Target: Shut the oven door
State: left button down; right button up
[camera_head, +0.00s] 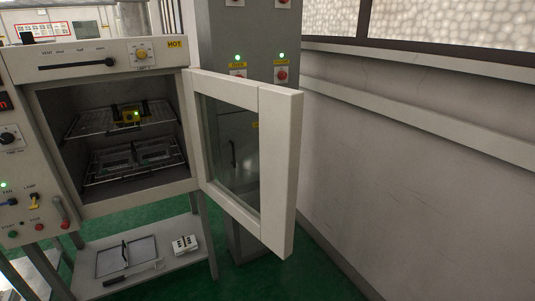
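The oven (115,194) stands at the left, pale and boxy, with its dark chamber open to view. Its door (278,170) is wide open, swung out to the right on the chamber's right edge. The door has a pale frame and a dark glass pane (232,150). Inside the chamber are two wire racks. A yellow device with a green light (132,115) sits on the upper rack, and flat trays (140,157) lie on the lower rack. Neither of my grippers shows in the head view.
A grey cabinet (223,40) with lit buttons stands behind the door, and a bare wall (410,170) runs along the right. A low shelf (185,267) under the oven holds a tray and a small white block. Green floor (310,280) is clear below the door.

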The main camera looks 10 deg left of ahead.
aim_at(280, 109)
jog(key=z, duration=1.1)
jog(key=i, duration=2.3)
jog(key=u, duration=3.3)
jog(key=i, duration=0.55)
jog(key=u, duration=0.1)
jog(key=k, duration=0.9)
jog(key=u, duration=0.6)
